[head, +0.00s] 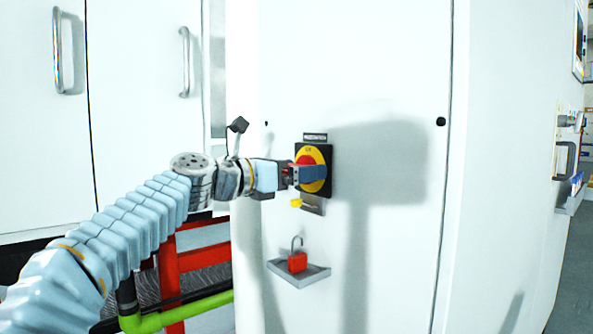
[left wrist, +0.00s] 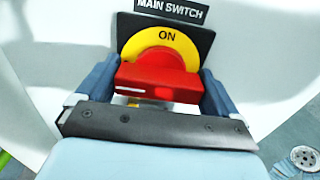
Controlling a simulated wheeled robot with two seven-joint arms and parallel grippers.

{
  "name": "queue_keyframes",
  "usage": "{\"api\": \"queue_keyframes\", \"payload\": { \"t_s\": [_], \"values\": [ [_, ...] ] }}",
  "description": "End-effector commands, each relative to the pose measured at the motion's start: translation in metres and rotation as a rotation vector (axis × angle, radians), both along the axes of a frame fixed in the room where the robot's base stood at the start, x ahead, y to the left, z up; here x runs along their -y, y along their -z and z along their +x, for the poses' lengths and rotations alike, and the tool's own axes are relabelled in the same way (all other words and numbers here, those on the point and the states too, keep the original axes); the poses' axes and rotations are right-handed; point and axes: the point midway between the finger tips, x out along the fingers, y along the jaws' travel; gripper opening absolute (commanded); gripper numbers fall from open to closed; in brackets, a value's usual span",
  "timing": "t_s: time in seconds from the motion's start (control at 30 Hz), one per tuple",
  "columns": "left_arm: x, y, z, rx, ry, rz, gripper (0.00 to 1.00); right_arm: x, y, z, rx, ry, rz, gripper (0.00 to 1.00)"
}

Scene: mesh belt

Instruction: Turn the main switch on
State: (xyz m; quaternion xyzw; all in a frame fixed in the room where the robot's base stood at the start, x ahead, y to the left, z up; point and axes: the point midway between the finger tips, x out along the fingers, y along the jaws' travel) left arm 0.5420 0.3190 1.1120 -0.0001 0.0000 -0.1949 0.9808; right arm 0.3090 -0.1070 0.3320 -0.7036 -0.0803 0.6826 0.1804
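The main switch is a black plate with a yellow ring (head: 309,154) and a red handle (left wrist: 158,84) on the white cabinet face. In the left wrist view, "ON" is printed on the yellow ring (left wrist: 160,42), above the red handle. The handle looks wide across the picture. My left gripper (left wrist: 160,88) is open, with one blue finger on each side of the handle. The fingers are very close to its ends; I cannot tell whether they touch. In the head view the left gripper (head: 312,174) covers part of the dial. My right gripper is not in view.
A small tray (head: 313,277) with a red padlock (head: 297,262) sticks out below the switch. A red frame (head: 205,256) and a green-yellow pipe (head: 190,312) lie low on the left. Cabinet doors with handles (head: 184,62) stand behind. The cabinet face to the right is clear.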

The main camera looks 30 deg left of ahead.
Motion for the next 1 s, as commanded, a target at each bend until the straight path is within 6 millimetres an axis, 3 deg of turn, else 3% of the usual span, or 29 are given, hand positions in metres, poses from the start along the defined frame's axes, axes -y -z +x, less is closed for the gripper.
{"api": "queue_keyframes", "payload": {
  "t_s": [0.37,1.0],
  "values": [
    [0.001,0.000,0.000,0.036,0.001,0.086,0.64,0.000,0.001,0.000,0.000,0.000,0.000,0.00],
    [0.001,0.002,-0.001,0.252,0.001,0.610,0.64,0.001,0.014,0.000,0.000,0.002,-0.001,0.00]
  ]
}}
